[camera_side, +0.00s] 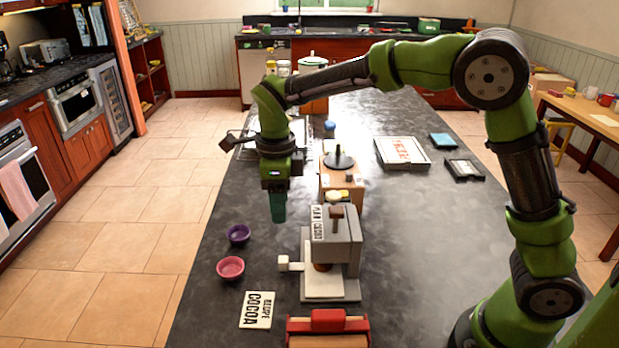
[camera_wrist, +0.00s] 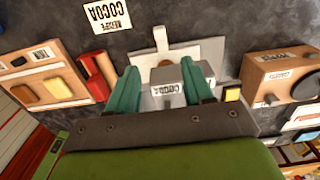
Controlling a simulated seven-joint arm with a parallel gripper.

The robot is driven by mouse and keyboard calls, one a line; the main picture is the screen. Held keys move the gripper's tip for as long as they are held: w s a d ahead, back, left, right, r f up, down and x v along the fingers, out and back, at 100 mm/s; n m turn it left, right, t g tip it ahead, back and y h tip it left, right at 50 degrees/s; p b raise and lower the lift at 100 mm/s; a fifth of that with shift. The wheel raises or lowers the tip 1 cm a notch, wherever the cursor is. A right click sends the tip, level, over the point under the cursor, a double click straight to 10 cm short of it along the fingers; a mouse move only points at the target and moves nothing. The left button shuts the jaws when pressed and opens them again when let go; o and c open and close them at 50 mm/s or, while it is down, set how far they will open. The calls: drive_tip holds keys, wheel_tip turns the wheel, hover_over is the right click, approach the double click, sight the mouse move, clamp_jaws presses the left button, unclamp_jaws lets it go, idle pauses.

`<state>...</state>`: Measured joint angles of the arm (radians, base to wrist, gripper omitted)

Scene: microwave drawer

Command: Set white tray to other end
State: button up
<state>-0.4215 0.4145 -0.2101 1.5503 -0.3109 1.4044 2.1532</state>
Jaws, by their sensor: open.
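The white tray (camera_side: 326,284) lies at the base of a grey boxy machine (camera_side: 340,245) labelled "COCOA", on the dark counter. A white knob handle (camera_side: 289,263) sticks out on its left side. In the wrist view the tray (camera_wrist: 205,52) and its handle (camera_wrist: 160,38) lie beyond the grey block. My gripper (camera_side: 278,215) hangs pointing down, above and to the left of the machine, apart from the tray. In the wrist view my gripper (camera_wrist: 165,82) has its two teal fingers apart with nothing held between them; the machine shows behind them.
A purple bowl (camera_side: 238,235), a pink bowl (camera_side: 230,268) and a cocoa recipe card (camera_side: 257,310) lie left of the machine. A red-topped wooden item (camera_side: 328,322) is in front. A wooden box (camera_side: 338,185) stands behind. The counter right of the machine (camera_side: 410,240) is clear.

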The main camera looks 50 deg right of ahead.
sight(283, 258)
wheel_tip(283, 258, down, 15)
drive_tip(key=shift+r, duration=0.1)
drive_tip(key=shift+c, duration=0.3)
clamp_jaws()
drive_tip(key=shift+d, duration=0.1)
